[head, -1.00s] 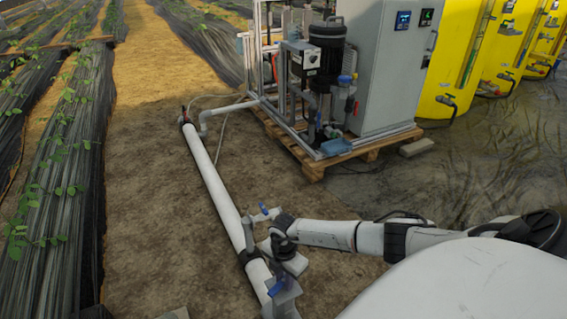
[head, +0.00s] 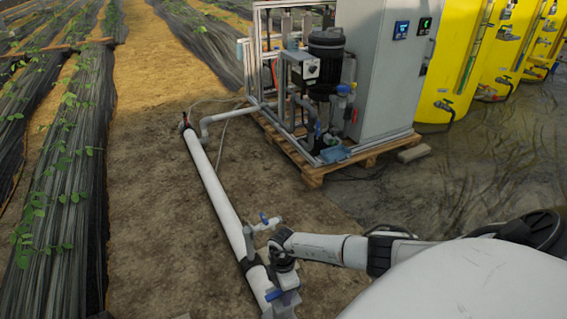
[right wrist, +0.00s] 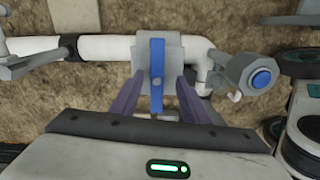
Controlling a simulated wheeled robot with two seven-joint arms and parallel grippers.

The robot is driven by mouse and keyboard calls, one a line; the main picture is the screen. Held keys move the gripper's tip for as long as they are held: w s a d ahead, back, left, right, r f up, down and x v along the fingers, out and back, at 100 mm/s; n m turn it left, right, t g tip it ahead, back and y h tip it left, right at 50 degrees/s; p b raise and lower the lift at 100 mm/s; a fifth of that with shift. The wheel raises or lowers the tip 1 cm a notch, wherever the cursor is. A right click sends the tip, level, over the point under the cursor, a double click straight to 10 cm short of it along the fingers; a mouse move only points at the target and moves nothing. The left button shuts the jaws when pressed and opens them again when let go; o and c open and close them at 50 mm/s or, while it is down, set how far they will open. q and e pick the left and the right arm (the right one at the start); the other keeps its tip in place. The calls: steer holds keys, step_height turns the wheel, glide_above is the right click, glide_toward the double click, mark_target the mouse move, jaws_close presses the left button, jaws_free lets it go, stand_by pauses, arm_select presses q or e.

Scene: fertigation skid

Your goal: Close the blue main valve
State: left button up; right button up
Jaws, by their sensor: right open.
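The blue main valve shows in the right wrist view as a blue lever handle (right wrist: 157,72) on a grey body on the white pipe. The handle points across the pipe in that picture. In the head view the blue handle (head: 274,295) is low at the pipe's near end, partly behind my gripper. My right gripper (right wrist: 160,88) is open, its two dark fingers on either side of the handle, with a gap visible on each side. In the head view the right gripper (head: 286,280) is just above the valve; its fingertips are hard to make out. My left gripper is not in view.
A smaller valve with a blue lever (head: 264,218) branches off the white pipe (head: 212,187). A grey fitting with a blue round cap (right wrist: 262,79) is right of the handle. The pump skid on its pallet (head: 316,176) stands behind; bare soil (head: 150,210) lies left.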

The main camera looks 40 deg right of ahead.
steer(key=r+p, duration=0.3)
steer(key=r, duration=0.1)
steer(key=r+p, duration=0.4)
steer(key=shift+w+d+r, duration=0.1)
steer(key=shift+d, duration=0.1)
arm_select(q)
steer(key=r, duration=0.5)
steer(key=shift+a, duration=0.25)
